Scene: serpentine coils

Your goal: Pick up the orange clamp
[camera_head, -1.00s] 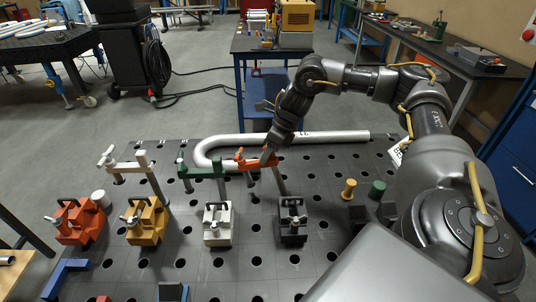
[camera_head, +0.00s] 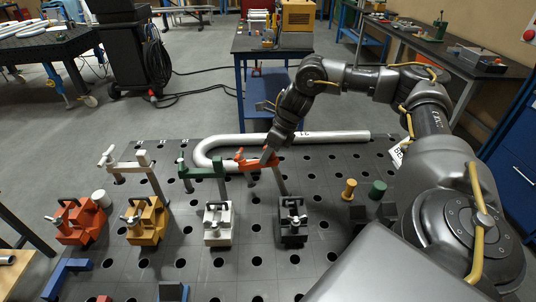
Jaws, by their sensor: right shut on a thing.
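The orange clamp (camera_head: 250,164) stands at the back middle of the dark perforated table (camera_head: 255,262), just in front of the bent silver tube. It has an orange arm and a grey post. My right gripper (camera_head: 268,155) comes down on it from behind and to the right and is shut on its orange arm. The fingertips are small and partly merge with the clamp. My left gripper does not show.
A green clamp (camera_head: 204,172) and a white clamp (camera_head: 128,167) stand left of it. The silver U-shaped tube (camera_head: 335,136) lies behind. Red (camera_head: 78,222), yellow (camera_head: 148,222), white (camera_head: 217,224) and black (camera_head: 292,221) vise-like blocks line the front. Yellow (camera_head: 349,189) and green (camera_head: 377,190) pegs stand right.

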